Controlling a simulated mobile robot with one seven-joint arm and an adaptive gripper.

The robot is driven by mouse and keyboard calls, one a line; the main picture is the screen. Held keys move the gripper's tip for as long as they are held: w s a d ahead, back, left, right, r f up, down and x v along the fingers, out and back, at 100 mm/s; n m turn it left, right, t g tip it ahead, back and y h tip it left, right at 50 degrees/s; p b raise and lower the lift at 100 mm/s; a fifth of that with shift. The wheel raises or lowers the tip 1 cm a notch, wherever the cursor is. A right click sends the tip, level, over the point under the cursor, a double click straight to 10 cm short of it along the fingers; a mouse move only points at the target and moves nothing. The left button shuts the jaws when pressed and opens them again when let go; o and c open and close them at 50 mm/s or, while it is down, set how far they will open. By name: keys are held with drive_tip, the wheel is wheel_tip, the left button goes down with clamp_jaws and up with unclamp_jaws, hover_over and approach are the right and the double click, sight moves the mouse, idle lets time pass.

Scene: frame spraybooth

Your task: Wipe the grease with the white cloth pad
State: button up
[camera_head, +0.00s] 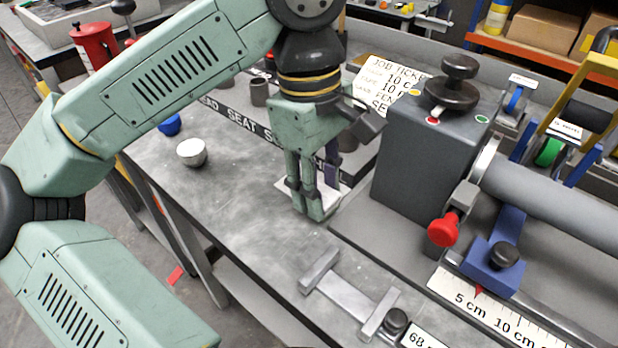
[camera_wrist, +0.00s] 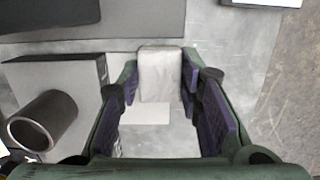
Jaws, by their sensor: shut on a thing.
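My gripper (camera_head: 318,208) points down at the grey bench, left of the grey block-shaped housing. In the wrist view, its fingers (camera_wrist: 160,80) are shut on a whitish block, which I take as the white cloth pad (camera_wrist: 160,86). A flat white patch (camera_wrist: 146,114) shows just below this block in that view; I cannot tell whether it is part of the pad. In the head view, white edges of the pad (camera_head: 287,187) show around the fingertips, at bench level; the rest is hidden by the fingers. I cannot make out the grease clearly.
The grey housing (camera_head: 425,160) with a black knob stands close right of my gripper. A metal bar piece (camera_head: 345,295) lies in front.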

drive_tip(key=shift+s+d+r, duration=0.1)
wheel_tip(320, 180, up, 7)
drive_tip(key=p, duration=0.5)
idle(0.4)
idle(0.4)
